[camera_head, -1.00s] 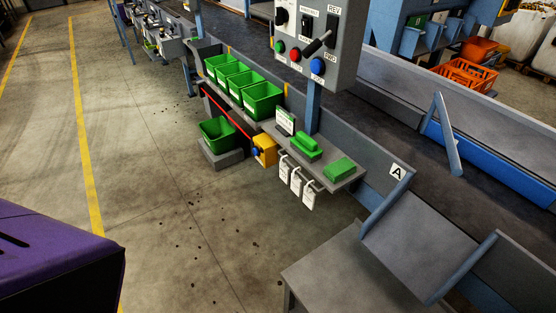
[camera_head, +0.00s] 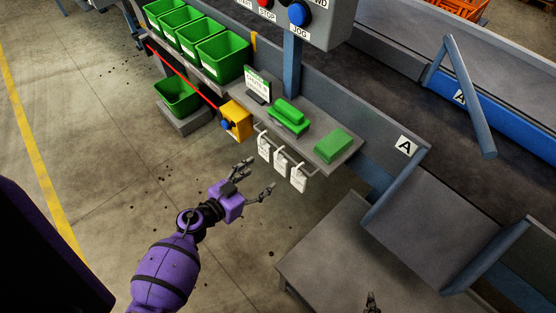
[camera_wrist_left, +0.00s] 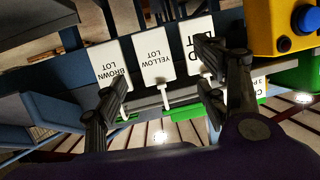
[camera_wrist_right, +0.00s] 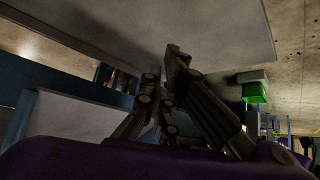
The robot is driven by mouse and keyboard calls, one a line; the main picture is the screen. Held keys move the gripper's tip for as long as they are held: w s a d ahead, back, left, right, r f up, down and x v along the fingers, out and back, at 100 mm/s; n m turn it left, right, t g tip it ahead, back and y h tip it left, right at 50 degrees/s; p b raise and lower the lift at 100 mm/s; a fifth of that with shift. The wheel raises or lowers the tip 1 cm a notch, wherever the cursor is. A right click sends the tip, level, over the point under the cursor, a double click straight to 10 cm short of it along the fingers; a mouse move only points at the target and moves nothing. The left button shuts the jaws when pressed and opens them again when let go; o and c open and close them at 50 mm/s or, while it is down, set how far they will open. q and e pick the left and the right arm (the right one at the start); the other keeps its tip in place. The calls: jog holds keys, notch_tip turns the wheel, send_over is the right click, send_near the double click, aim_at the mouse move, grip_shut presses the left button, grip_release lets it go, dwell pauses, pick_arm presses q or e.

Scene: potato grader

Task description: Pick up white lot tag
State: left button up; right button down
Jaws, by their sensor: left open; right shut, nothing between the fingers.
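Three white lot tags hang in a row from a rail: a left tag (camera_head: 264,147), a middle tag (camera_head: 281,161) and a right tag (camera_head: 298,178). In the left wrist view they appear upside down. One reads BROWN LOT (camera_wrist_left: 109,66), one YELLOW LOT (camera_wrist_left: 155,60), and the third (camera_wrist_left: 196,28), partly hidden by a finger, ends in D. My left gripper (camera_head: 261,175) is open and empty, in front of and apart from the tags. In its wrist view, the YELLOW LOT tag appears between the fingers. My right gripper (camera_head: 371,302) is shut and empty at the bottom edge.
The grey shelf (camera_head: 308,143) above the rail holds a green brush-like block (camera_head: 289,119), a green block (camera_head: 333,145) and a small sign (camera_head: 258,84). A yellow box (camera_head: 236,121) with a blue button is left of the tags. A grey table (camera_head: 335,260) stands at lower right.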

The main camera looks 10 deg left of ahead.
aim_at(279, 168)
pick_arm(q)
jog(key=shift+m+g+h, duration=0.3)
jog(key=shift+g+h, duration=0.1)
jog(key=shift+g, duration=0.5)
jog(key=x, duration=0.3)
jog(key=b+x, duration=0.1)
jog(key=x, duration=0.6)
jog(key=shift+s+f+b, duration=0.15)
jog(key=shift+f+b, duration=0.2)
jog(key=shift+r, duration=0.1)
jog(key=c, duration=1)
jog(key=shift+c, duration=0.8)
pick_arm(e)
jog(key=shift+s+d+f, duration=0.1)
jog(key=shift+s+f, duration=0.8)
jog(key=shift+f, duration=0.25)
